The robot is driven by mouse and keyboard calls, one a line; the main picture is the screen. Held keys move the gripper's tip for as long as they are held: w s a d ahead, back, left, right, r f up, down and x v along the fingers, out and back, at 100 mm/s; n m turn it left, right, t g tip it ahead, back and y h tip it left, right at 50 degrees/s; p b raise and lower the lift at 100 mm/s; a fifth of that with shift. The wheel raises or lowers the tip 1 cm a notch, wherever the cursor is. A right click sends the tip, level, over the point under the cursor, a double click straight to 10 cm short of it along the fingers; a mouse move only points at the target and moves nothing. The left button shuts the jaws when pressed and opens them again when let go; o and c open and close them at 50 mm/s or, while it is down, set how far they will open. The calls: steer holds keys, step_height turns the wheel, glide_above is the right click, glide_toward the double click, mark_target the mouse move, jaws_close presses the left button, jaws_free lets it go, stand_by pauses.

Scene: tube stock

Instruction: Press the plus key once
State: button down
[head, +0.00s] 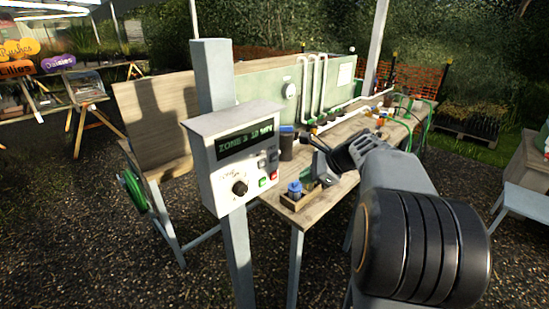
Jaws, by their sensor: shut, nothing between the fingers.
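A pale grey control box (232,158) is fixed to a grey post. Its dark display (246,141) shows green text that reads like "ZONE 3 12 MIN". Below it are a black dial (239,187), small grey keys (267,160), a green key (262,181) and a red key (274,175). The marks on the grey keys are too small to read, so I cannot tell which is plus. My gripper (332,157) is shut and empty, to the right of the box, apart from it, in front of the workbench.
A wooden workbench (345,142) stands behind, with a green backboard, pipes and fittings. A green hose reel (134,192) hangs at left. Gravel in front is clear.

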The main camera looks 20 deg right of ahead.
mark_target(274, 157)
steer(key=shift+w+d+r+m, duration=0.15)
steer(key=shift+w+d+m, duration=0.05)
steer(key=shift+d+m, duration=0.2)
steer(key=shift+w, duration=0.1)
steer(key=w+a+p, duration=0.2)
steer(key=w+a, duration=0.1)
steer(key=w, duration=0.4)
steer(key=shift+w+a, duration=0.35)
steer(key=shift+w, duration=0.05)
steer(key=shift+w+a, duration=0.1)
stand_by(2.0)
steer(key=shift+w+a+p, duration=0.1)
steer(key=shift+w+p, duration=0.2)
steer(key=shift+p, duration=0.15)
